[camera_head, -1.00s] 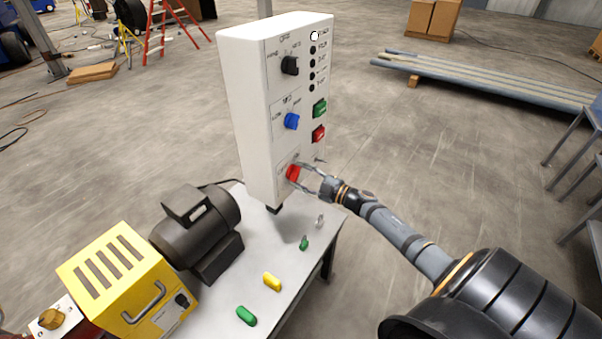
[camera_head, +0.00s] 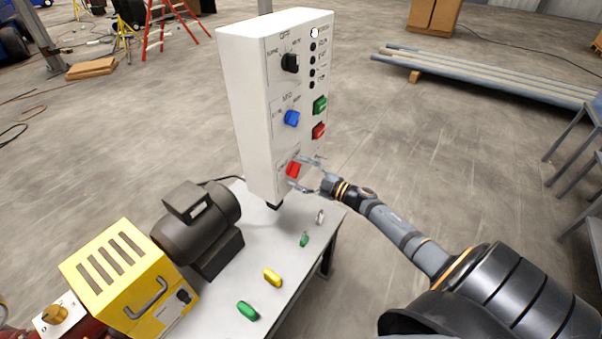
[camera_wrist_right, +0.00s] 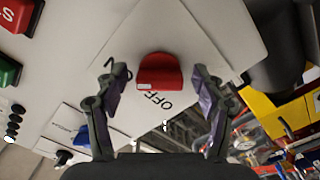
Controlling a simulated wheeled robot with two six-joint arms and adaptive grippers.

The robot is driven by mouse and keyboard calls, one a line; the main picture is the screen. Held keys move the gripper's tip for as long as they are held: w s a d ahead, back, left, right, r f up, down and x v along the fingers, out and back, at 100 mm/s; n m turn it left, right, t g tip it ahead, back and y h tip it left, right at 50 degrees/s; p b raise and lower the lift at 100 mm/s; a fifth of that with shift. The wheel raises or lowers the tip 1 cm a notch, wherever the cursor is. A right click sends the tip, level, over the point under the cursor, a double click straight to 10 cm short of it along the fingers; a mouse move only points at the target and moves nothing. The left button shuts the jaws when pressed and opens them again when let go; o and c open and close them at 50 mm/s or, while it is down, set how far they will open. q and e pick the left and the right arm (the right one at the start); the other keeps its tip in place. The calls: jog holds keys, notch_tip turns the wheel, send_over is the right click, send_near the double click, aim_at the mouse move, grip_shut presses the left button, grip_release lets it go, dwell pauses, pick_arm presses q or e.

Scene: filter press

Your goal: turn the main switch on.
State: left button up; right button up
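The main switch is a red knob (camera_head: 293,170) low on the front of the white control box (camera_head: 247,110). In the right wrist view the red knob (camera_wrist_right: 160,70) sits on a pale plate, its white mark at the lower left and an "OFF" label just below. My right gripper (camera_head: 305,174) is at the knob in the head view. In the wrist view its two fingers (camera_wrist_right: 162,92) are spread on either side of the knob, with gaps, and hold nothing. My left gripper is not in view.
Above the knob are a red button (camera_head: 318,131), a green button (camera_head: 320,106), a blue knob (camera_head: 291,119) and a black knob (camera_head: 290,63). The table (camera_head: 285,250) bears a dark motor (camera_head: 197,220), a yellow unit (camera_head: 120,275) and several small coloured pieces.

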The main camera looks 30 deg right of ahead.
jog(key=v, duration=1.2)
dwell(0.5)
